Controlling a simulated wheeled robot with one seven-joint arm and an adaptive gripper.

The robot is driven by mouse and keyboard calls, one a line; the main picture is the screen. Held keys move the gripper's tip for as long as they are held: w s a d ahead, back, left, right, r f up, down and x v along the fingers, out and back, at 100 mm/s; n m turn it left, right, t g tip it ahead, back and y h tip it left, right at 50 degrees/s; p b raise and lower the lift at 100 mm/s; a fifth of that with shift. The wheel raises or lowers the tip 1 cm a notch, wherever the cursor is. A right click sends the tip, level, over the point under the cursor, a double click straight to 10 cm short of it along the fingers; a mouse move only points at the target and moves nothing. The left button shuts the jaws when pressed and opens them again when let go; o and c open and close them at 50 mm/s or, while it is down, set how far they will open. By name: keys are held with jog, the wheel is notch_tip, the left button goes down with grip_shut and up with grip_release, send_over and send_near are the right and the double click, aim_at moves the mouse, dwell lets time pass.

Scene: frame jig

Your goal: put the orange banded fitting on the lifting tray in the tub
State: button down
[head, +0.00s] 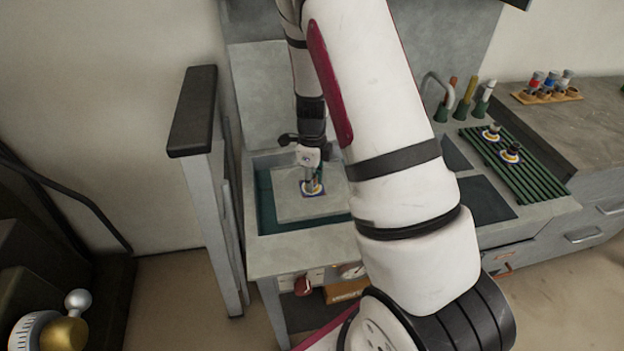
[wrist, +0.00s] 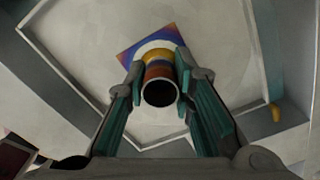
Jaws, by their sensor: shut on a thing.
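The orange banded fitting (wrist: 159,72) is a short upright tube with orange-brown and yellow bands and a dark open top. My gripper (wrist: 160,76) is shut on it, one finger on each side. In the head view the fitting (head: 311,187) is below my gripper (head: 311,170), at the lifting tray (head: 290,207). The pale grey tray lies in the teal-walled tub (head: 265,205). A coloured square with a pale ring (wrist: 126,58) shows under the fitting. I cannot tell whether the fitting's foot touches the tray.
A dark green slatted rack (head: 530,185) at right holds two other fittings (head: 510,153). Upright coloured pieces (head: 466,98) and a wooden holder (head: 547,95) stand behind it. A grey post with a black top (head: 192,110) rises left of the tub. My arm hides part of the bench.

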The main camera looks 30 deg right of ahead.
jog(key=c, duration=1.4)
grip_release()
jog(key=shift+f, duration=0.15)
jog(key=shift+o, duration=0.2)
